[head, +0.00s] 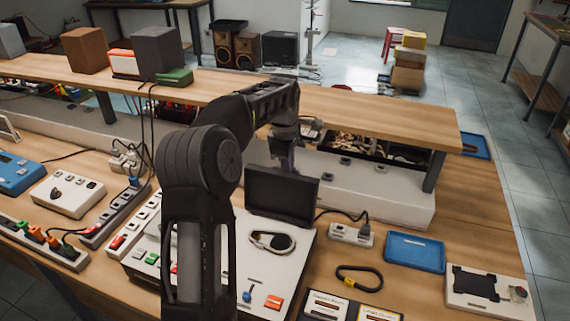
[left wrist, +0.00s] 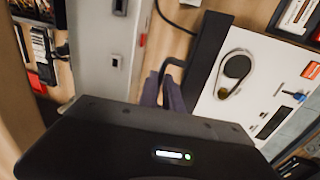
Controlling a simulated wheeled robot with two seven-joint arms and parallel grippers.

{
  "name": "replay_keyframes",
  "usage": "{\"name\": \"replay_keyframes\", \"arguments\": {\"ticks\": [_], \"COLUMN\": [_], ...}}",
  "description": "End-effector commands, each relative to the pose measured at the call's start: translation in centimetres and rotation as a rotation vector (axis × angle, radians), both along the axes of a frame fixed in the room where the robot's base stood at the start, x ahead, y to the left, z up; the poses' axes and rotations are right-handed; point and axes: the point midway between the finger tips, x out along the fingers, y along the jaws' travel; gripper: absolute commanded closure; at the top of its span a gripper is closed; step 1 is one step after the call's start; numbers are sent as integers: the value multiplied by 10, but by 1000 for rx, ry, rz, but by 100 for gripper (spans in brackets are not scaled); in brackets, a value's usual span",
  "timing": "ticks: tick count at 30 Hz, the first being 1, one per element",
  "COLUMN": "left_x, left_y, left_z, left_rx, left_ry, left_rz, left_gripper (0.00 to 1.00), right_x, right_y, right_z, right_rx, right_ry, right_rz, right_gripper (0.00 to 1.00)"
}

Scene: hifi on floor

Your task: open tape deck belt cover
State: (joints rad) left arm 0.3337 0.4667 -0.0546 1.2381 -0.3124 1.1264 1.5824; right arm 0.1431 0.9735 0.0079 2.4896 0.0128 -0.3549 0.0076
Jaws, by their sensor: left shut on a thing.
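The tape deck is a white panel (head: 225,285) on the bench, with a pale belt loop around a dark pulley (head: 272,241) exposed on it. Its black belt cover (head: 282,192) stands raised, nearly upright, at the deck's back edge. In the left wrist view the cover (left wrist: 207,60) is seen nearly edge-on, beside the white deck (left wrist: 262,85). My left gripper (head: 287,160) is behind the cover's top edge. In the left wrist view its fingers (left wrist: 165,93) are closed at a dark handle (left wrist: 172,66) on the cover; the exact contact is partly hidden. My right gripper is out of view.
A raised wooden shelf (head: 380,118) runs behind the deck. A socket strip (head: 350,235), a blue tray (head: 414,252) and a black belt loop (head: 359,278) lie to the right. Power strips and a white switch box (head: 67,192) are at the left.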

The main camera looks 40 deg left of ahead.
Motion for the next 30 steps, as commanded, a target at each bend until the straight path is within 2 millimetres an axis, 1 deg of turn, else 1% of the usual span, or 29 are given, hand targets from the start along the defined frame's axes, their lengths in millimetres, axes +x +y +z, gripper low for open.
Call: {"name": "replay_keyframes", "arguments": {"ticks": [1, 7, 20, 21, 28, 30], "left_x": [4, 13, 16, 16, 16, 15], "left_y": [1, 5, 7, 7, 6, 6], "left_z": [0, -3, -3, -3, -3, -3], "left_rx": [2, 4, 8, 8, 6, 5], "left_ry": [-3, -11, -17, -17, -15, -14], "left_rz": [2, 2, 2, 2, 2, 2], "left_gripper": [100, 100, 100, 90, 71, 69], "right_x": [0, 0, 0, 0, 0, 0], "right_y": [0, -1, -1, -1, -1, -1], "right_z": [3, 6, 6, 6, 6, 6], "right_rx": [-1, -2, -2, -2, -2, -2], "right_ry": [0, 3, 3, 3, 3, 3], "right_rz": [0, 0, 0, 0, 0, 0], "right_gripper": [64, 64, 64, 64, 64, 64]}}
